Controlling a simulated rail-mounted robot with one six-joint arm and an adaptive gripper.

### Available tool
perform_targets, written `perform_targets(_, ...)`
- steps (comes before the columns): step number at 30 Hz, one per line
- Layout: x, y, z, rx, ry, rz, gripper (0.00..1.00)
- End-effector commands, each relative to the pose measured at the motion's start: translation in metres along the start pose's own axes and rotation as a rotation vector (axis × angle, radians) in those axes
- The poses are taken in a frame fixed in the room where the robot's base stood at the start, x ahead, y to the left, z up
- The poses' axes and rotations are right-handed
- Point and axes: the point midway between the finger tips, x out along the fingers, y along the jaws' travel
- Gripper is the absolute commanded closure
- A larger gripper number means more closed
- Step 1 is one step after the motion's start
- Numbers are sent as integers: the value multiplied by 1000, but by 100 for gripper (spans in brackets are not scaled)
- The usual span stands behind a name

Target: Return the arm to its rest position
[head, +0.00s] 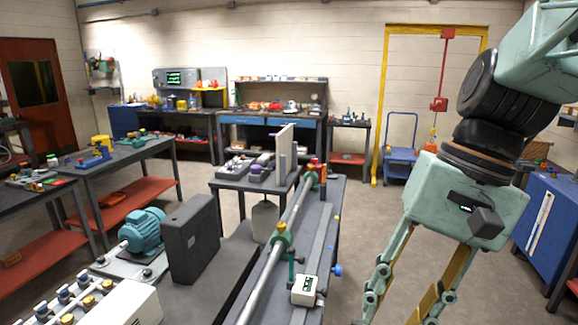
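My arm comes in from the upper right of the head view and hangs down on the right side. My gripper (400,275) is at its lower end, pointing downward, with its two fingers spread apart. The fingertips run out of the bottom of the picture or are hard to make out, and I see nothing between the visible parts of the fingers. The gripper hangs to the right of the grey bench (331,225) that carries a long pipe, apart from it in the picture.
A white box with a dark display (304,290) sits on the bench near the gripper. A teal motor (142,231) and a dark upright panel (190,240) stand at the left. A blue cabinet (550,225) is at the right. Floor between bench and trolley (400,160) is clear.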

Motion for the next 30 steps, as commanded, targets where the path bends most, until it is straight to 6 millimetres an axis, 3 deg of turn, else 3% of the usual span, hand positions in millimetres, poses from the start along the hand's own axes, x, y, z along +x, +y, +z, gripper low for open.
perform_targets(30, -40, 51, 65, -288, 337, 178, 68)
